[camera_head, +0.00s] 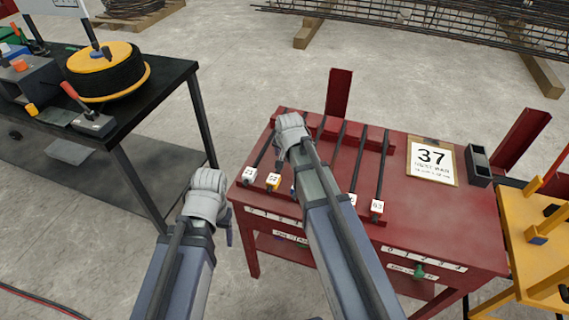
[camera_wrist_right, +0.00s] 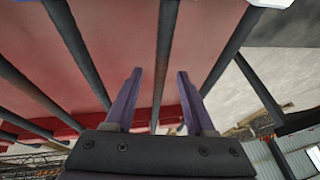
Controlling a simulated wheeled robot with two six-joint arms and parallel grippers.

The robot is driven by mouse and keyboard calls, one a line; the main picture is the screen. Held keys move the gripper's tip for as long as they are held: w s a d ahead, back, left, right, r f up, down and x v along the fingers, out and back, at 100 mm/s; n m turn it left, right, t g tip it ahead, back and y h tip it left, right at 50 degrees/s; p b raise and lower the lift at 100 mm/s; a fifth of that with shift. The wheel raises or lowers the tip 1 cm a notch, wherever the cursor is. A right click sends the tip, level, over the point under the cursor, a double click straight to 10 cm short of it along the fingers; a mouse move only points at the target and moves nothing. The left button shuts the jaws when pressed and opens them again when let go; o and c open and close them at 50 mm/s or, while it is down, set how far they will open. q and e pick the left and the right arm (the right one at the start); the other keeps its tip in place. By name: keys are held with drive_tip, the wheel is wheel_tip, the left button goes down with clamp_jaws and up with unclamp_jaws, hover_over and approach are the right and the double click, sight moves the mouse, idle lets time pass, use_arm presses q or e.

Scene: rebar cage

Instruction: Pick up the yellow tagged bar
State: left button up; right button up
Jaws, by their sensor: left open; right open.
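The yellow tag (camera_head: 272,182) marks the near end of a dark bar on the red table (camera_head: 461,213), between a white-tagged bar (camera_head: 249,175) and a blue-tagged one (camera_head: 293,190). My right arm covers much of the bars in the head view. In the right wrist view my right gripper (camera_wrist_right: 158,73) is open and empty, with a dark bar (camera_wrist_right: 166,45) running between its fingers in the picture. This bar lies between bars with blue and white tags; its own tag is out of view. Contact cannot be told. My left gripper (camera_head: 229,230) is open and empty, left of the table.
More bars with white tags (camera_head: 377,207) lie to the right. A sign reading 37 (camera_head: 431,160) and a dark box (camera_head: 478,165) stand at the table's right. A black bench (camera_head: 160,92) with a spool (camera_head: 107,70) is at left, a yellow stand (camera_head: 535,215) at right. Red posts (camera_head: 339,92) rise behind.

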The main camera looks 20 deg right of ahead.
drive_tip(key=shift+c, duration=0.3)
clamp_jaws()
idle(1.1)
